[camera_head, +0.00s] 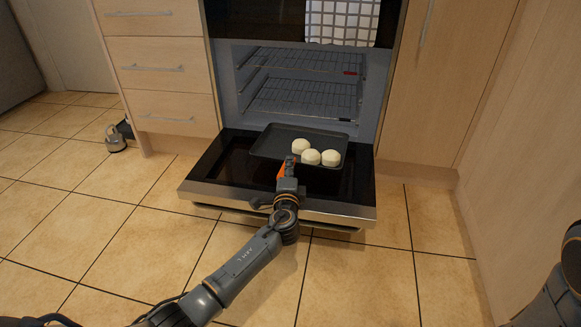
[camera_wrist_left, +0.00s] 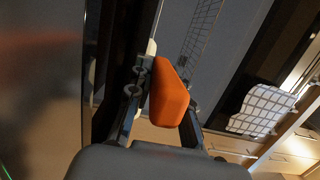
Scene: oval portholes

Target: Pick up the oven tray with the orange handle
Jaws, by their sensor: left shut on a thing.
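The dark oven tray (camera_head: 271,148) lies over the lowered oven door, with three round pale buns (camera_head: 311,157) on it. Its orange handle (camera_head: 283,170) points toward me at the tray's front edge. My left gripper (camera_head: 289,168) is at this handle and partly covers it. In the left wrist view the orange handle (camera_wrist_left: 170,93) sits between the fingers of my left gripper (camera_wrist_left: 160,95), which is shut on it. My right gripper is out of the head view; only part of my right arm shows at the lower right edge.
The oven door (camera_head: 200,183) is folded down in front of the open oven. Wire racks (camera_head: 300,100) are inside the cavity. A checked towel (camera_head: 342,22) hangs above. Drawers stand left, a cabinet right. A small metallic object (camera_head: 116,138) lies on the tiled floor at left.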

